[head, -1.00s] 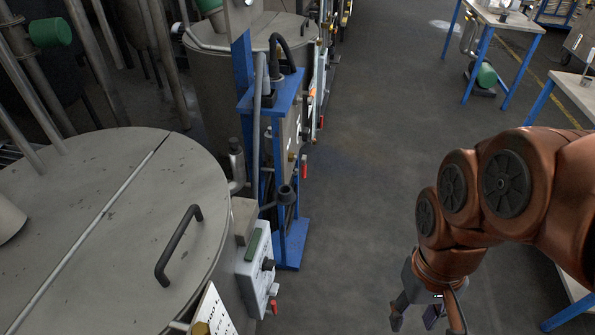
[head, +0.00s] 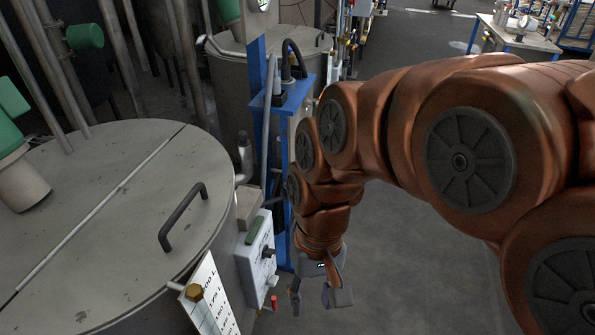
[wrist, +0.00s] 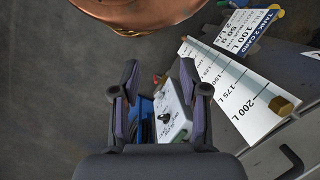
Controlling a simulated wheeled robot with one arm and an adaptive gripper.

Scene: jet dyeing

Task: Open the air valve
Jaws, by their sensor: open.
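A small red handle (head: 274,300) shows below the white control box (head: 258,255) on the side of the large grey tank; I cannot tell for sure whether it is the air valve. My gripper (head: 317,300) points down, open and empty, just right of the red handle and apart from it. In the wrist view the fingers of my gripper (wrist: 160,85) are spread, with the control box (wrist: 172,117) seen behind and between them. A small red spot shows near the box there, too small to identify. My arm hides part of the blue frame.
The grey tank lid (head: 120,190) with its black handle (head: 183,217) fills the left. A white scale plate (head: 212,297) sticks out beside the control box. A blue frame (head: 284,110) stands behind my gripper. The floor (head: 400,270) to the right is clear.

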